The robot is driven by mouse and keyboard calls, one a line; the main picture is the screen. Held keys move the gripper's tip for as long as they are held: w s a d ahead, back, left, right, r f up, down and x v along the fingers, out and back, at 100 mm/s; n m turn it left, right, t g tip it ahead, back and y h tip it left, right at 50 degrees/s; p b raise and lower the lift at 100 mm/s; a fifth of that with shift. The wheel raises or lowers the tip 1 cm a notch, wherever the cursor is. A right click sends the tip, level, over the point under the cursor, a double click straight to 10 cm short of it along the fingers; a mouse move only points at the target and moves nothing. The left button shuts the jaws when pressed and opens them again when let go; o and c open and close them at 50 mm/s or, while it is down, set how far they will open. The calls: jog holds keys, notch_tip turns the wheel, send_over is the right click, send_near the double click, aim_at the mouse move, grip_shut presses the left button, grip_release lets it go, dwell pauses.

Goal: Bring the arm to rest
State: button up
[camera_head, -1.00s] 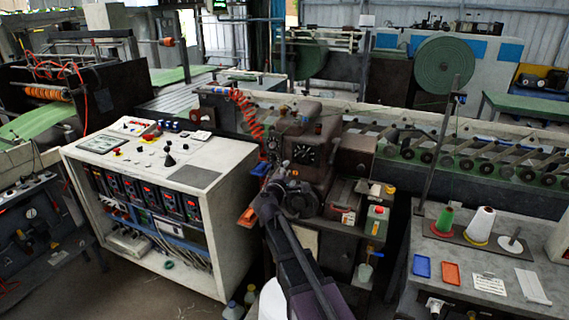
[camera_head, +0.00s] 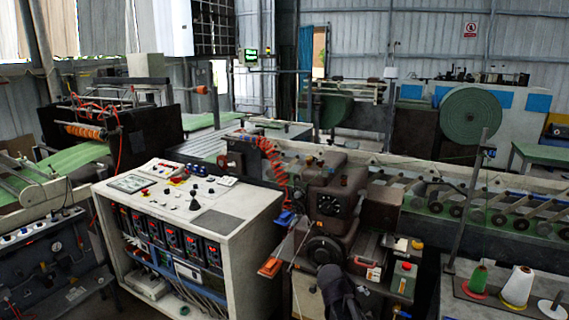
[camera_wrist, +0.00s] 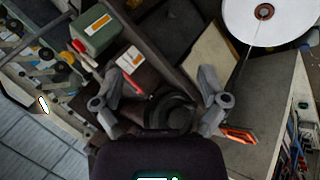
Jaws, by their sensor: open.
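My gripper (camera_wrist: 158,82) shows in the wrist view with its two grey fingers spread wide apart and nothing held between them. Beyond the fingers are a dark round wheel (camera_wrist: 172,106) and a beige panel (camera_wrist: 208,58). In the head view my dark arm rises at the bottom centre, in front of the brown machine head (camera_head: 333,205). The fingers cannot be made out in the head view.
The white control console (camera_head: 235,225) stands left of the machine head. A grey table with thread cones (camera_head: 517,287) is at the lower right. An orange part (camera_wrist: 238,134) lies near the right finger.

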jog(key=s+a+f+m+g+y, duration=0.1)
jog(key=s+a+f+g+y, duration=0.1)
jog(key=s, duration=0.4)
jog(key=s+a+f+m+g+y, duration=0.2)
jog(key=s+y, duration=0.2)
jog(key=s, duration=0.2)
jog(key=shift+s, duration=0.25)
jog(key=shift+a, duration=0.1)
jog(key=c, duration=0.5)
